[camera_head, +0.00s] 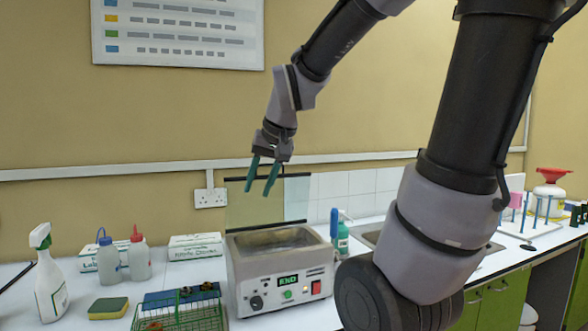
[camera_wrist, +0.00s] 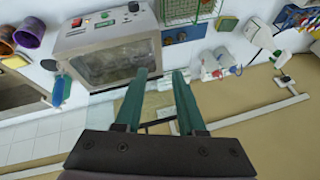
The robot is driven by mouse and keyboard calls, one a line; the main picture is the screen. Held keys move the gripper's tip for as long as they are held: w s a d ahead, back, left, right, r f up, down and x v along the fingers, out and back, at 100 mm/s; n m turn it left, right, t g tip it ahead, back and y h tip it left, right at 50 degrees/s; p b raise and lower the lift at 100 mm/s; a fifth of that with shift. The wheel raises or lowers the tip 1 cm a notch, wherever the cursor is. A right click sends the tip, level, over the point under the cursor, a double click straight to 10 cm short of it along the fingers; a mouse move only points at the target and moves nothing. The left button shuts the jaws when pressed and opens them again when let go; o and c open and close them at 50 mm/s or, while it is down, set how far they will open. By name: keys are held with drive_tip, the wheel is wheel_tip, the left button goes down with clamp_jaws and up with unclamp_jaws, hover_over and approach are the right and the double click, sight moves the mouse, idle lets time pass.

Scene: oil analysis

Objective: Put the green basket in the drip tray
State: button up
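The green wire basket (camera_head: 180,318) stands on the counter at the bottom of the head view, left of the metal bath, cut off by the frame edge. It also shows at the top of the wrist view (camera_wrist: 185,12). A dark blue flat thing (camera_head: 160,300) lies behind the basket; I cannot tell whether it is the drip tray. Small brown-orange things lie by it. My gripper (camera_head: 258,191) hangs above and behind the bath, near its raised glass lid. In the wrist view its green fingers (camera_wrist: 165,75) are apart, with nothing held between them.
The metal bath (camera_head: 280,268) with a lit display stands right of the basket. A sponge (camera_head: 108,308), a spray bottle (camera_head: 50,280) and two wash bottles (camera_head: 123,258) stand to the left. A glove box (camera_head: 195,246) stands behind. A blue-handled thing and a green bottle (camera_head: 342,238) are right of the bath.

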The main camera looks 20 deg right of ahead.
drive_tip(key=s+d+r+t, duration=0.1)
drive_tip(key=s+d+r, duration=0.1)
drive_tip(key=s, duration=0.2)
drive_tip(key=s+d+r+m, duration=0.1)
drive_tip(key=s+d+r, duration=0.1)
drive_tip(key=s+d, duration=0.1)
drive_tip(key=shift+s+r+t, duration=0.25)
drive_tip(key=shift+s+t, duration=0.15)
drive_tip(key=shift+s, duration=0.45)
